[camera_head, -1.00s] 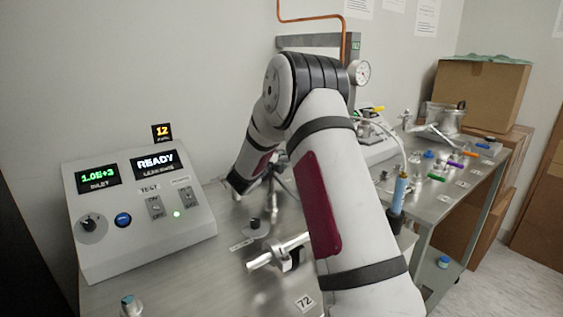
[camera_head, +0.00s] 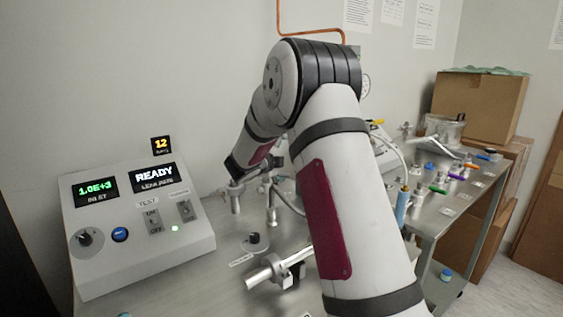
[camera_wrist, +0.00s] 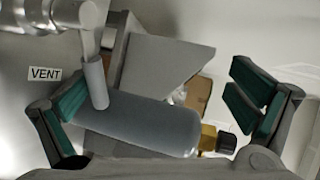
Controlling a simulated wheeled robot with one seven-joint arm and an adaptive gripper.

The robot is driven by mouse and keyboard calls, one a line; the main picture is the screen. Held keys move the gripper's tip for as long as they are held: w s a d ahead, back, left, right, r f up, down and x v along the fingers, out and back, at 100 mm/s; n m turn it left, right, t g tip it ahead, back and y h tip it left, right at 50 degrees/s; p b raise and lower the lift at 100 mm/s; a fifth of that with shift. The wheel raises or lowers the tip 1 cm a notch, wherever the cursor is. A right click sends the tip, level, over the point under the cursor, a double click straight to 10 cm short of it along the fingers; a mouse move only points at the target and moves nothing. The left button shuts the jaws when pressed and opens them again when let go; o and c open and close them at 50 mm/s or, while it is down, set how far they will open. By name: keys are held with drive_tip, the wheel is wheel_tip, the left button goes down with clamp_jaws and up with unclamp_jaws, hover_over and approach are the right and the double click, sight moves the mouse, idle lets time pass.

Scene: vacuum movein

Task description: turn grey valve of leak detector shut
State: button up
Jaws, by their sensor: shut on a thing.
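In the wrist view my gripper (camera_wrist: 155,95) has one green-padded finger at the left and one at the right. The left pad is close to the cylinder; exact contact on the right is unclear. The console shows READY and 1.0E+3.
A VENT label (camera_wrist: 45,74) lies left of the stem. A metal fitting with a bar (camera_head: 268,272) stands on the bench in front of my arm. A side table (camera_head: 445,208) with coloured-handled parts and a cardboard box (camera_head: 478,103) are at the right.

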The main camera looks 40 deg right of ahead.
drive_tip(key=shift+s+a+r, duration=0.1)
drive_tip(key=shift+a+r, duration=0.2)
drive_tip(key=shift+r, duration=0.5)
drive_tip(key=shift+c, duration=0.8)
drive_tip(key=shift+s+a+r, duration=0.15)
drive_tip(key=shift+s+a, duration=0.05)
drive_tip(key=shift+a, duration=0.75)
drive_tip(key=shift+c, duration=0.4)
drive_tip(key=shift+s+a+r, duration=0.1)
drive_tip(key=shift+a, duration=0.25)
drive_tip(key=shift+c, duration=1.1)
drive_tip(key=shift+s+a, duration=0.15)
drive_tip(key=shift+a, duration=0.1)
drive_tip(key=c, duration=0.7)
drive_tip(key=shift+o, duration=0.2)
drive_tip(key=s+a+r+p, duration=0.1)
drive_tip(key=s+a+p, duration=0.1)
drive_tip(key=a, duration=0.9)
drive_tip(key=shift+s+a+r+p, duration=0.2)
drive_tip(key=shift+s+a+p, duration=0.1)
drive_tip(key=shift+a+p, duration=0.1)
